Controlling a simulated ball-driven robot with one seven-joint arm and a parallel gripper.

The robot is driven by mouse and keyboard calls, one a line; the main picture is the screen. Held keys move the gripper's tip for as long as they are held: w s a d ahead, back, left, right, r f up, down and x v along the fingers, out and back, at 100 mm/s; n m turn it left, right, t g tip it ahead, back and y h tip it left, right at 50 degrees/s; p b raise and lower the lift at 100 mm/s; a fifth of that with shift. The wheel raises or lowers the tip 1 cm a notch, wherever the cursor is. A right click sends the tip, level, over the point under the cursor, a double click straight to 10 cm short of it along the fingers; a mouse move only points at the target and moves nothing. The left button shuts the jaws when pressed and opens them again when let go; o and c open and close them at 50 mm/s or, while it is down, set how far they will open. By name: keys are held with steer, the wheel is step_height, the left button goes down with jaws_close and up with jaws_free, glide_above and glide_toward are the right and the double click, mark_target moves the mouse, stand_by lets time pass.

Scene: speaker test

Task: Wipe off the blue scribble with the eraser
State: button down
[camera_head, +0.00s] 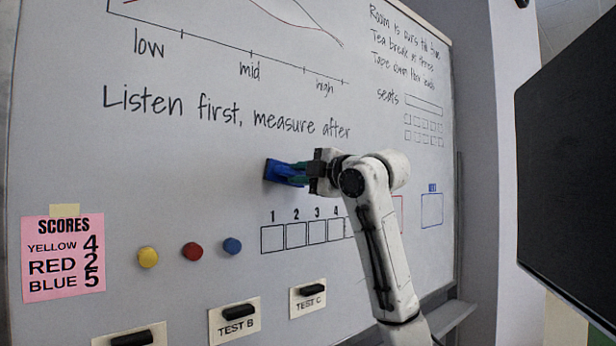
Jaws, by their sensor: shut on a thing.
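My gripper (305,173) is shut on a blue eraser (272,171). The eraser is at the whiteboard (200,190), just below the words "Listen first, measure after". It appears to be against the board, but I cannot tell for sure whether it touches. No blue scribble shows on the visible board; the eraser, gripper and arm hide the part of the board behind them. A small blue-outlined box (432,210) with a blue mark above it is drawn on the right of the board.
Yellow (148,257), red (192,251) and blue (232,246) round magnets sit on the board's lower left. A pink scores sheet (63,257) is at far left. Black items on labelled cards (234,320) line the bottom. A dark screen (570,180) stands at right.

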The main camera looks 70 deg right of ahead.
mark_target(283, 173)
steer(key=shift+w+a, duration=0.35)
steer(key=shift+a, duration=0.3)
steer(key=shift+w+a, duration=0.4)
steer(key=shift+a, duration=0.2)
steer(key=shift+w+a, duration=0.35)
steer(key=shift+a, duration=0.3)
steer(key=b+v, duration=0.1)
steer(key=v, duration=0.5)
steer(key=shift+a, duration=0.3)
steer(key=v, duration=0.2)
steer(key=shift+s+a, duration=0.25)
steer(key=shift+a, duration=0.1)
